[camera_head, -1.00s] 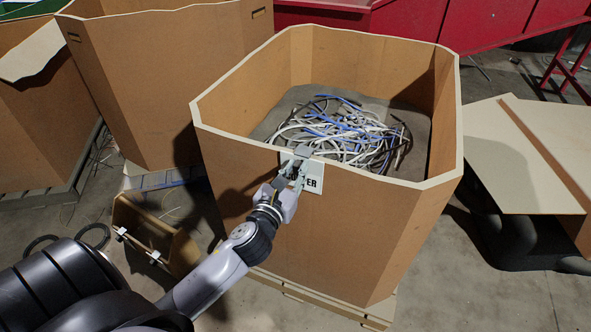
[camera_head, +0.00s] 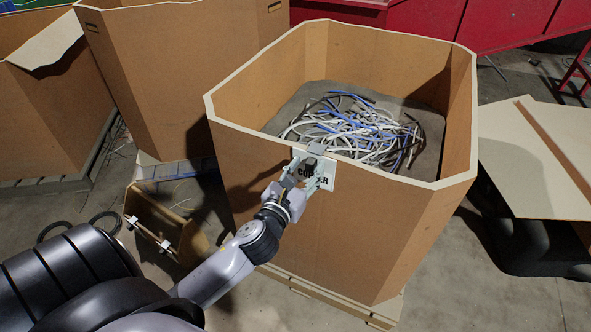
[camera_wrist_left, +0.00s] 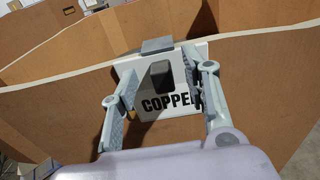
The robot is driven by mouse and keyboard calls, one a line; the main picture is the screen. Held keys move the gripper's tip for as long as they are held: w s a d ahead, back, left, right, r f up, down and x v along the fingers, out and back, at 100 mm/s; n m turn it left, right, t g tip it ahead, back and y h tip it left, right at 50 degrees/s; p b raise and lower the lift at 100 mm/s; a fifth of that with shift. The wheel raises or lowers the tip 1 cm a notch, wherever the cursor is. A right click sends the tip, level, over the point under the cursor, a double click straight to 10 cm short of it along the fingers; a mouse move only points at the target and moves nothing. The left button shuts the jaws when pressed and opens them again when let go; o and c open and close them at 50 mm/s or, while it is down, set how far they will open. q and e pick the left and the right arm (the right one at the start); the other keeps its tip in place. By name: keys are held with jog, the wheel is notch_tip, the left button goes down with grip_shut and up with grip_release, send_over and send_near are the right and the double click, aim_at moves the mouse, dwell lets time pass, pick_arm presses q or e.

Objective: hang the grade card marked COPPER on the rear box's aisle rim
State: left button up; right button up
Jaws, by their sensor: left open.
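The white card marked COPPER (camera_head: 327,170) is upright against the near wall of a large cardboard box (camera_head: 350,235). Its grey clip (camera_wrist_left: 157,45) sits over the box's pale rim in the left wrist view, and the card (camera_wrist_left: 180,118) lies below the rim. A dark block (camera_wrist_left: 160,75) sticks out from the card's face. My left gripper (camera_head: 306,171) is in front of the card. In the left wrist view its fingers (camera_wrist_left: 168,78) stand apart on either side of the block, with gaps showing. The right finger covers the word's last letter. My right gripper is out of view.
Blue, white and dark cables (camera_head: 350,128) lie inside the box. A small wooden carrier (camera_head: 165,225) stands on the floor at its left. Other cardboard boxes (camera_head: 180,75) stand behind left; pale boards (camera_head: 530,160) lie at right.

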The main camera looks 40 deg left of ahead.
pick_arm(q)
jog(key=s+d, duration=0.2)
jog(key=s, duration=0.9)
jog(key=s+d+f+n+g+h, duration=0.1)
jog(key=s+f+n+g, duration=0.3)
jog(key=f, duration=0.8)
jog(key=s+f+n+g, duration=0.15)
jog(key=f+n, duration=0.45)
jog(key=f, duration=0.7)
jog(key=s+d+f+n+g+h, duration=0.1)
jog(key=s+f+n+g, duration=0.35)
jog(key=f, duration=0.75)
jog(key=s+d+f+n+g, duration=0.1)
jog(key=s+f+n+g, duration=0.2)
jog(key=s+f+n, duration=0.5)
jog(key=s+d+f+n+g+h+p, duration=0.1)
jog(key=s+f+n+g, duration=0.2)
jog(key=s+f+n, duration=0.6)
jog(key=s+f, duration=0.1)
jog(key=s, duration=0.4)
jog(key=shift+s+d, duration=0.25)
jog(key=shift+d, duration=0.1)
jog(key=shift+f, duration=0.1)
